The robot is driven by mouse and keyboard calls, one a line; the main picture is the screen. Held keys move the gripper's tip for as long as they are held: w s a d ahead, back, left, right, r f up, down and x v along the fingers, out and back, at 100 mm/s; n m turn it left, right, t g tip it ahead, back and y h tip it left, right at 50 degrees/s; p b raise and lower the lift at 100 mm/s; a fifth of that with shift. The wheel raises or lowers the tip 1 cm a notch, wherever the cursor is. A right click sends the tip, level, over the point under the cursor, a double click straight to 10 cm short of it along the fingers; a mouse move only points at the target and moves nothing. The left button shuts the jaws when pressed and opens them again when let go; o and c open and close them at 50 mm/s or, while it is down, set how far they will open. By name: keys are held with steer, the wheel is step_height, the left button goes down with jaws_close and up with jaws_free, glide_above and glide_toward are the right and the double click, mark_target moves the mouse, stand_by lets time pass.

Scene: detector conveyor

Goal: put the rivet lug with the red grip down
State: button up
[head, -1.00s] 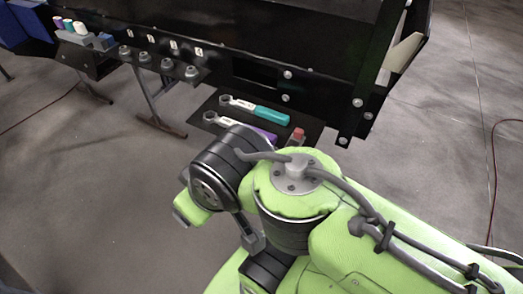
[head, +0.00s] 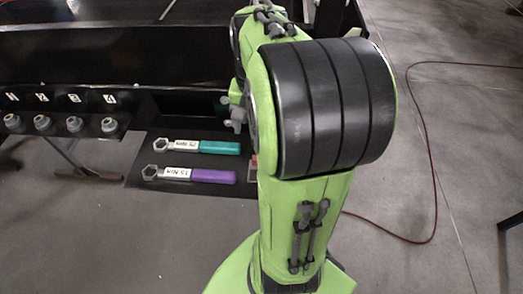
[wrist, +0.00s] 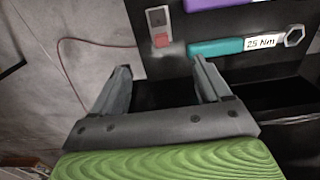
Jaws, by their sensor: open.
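The rivet lug (wrist: 157,18), a small grey piece with a red grip (wrist: 161,40), lies on the black shelf (wrist: 182,30) near its edge in the wrist view. In the head view only a sliver of red (head: 253,166) shows beside my arm, which hides the rest. My gripper (wrist: 163,68) is open, with nothing between its fingers. In the wrist view the lug appears beyond the fingertips, apart from them.
A teal-handled wrench (head: 205,147), marked 25 Nm in the wrist view, and a purple-handled wrench (head: 200,175) lie beside the lug. Several numbered bolts (head: 75,124) line the black conveyor side at left. A red cable (head: 430,150) runs over the floor.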

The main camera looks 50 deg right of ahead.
steer(key=f+b, duration=0.1)
steer(key=f, duration=0.4)
steer(key=f+b, duration=0.1)
steer(key=f, duration=0.3)
steer(key=a+f+b, duration=0.1)
steer(key=f, duration=0.4)
steer(key=shift+s+a+f, duration=0.1)
steer(key=shift+s+f, duration=0.25)
steer(key=shift+s, duration=0.05)
steer(key=shift+w+f, duration=0.1)
steer(key=shift+f, duration=0.3)
steer(key=shift+r, duration=0.1)
steer(key=shift+c, duration=0.6)
steer(key=c, duration=1.2)
step_height(320, 180, up, 10)
steer(key=shift+p, duration=1.05)
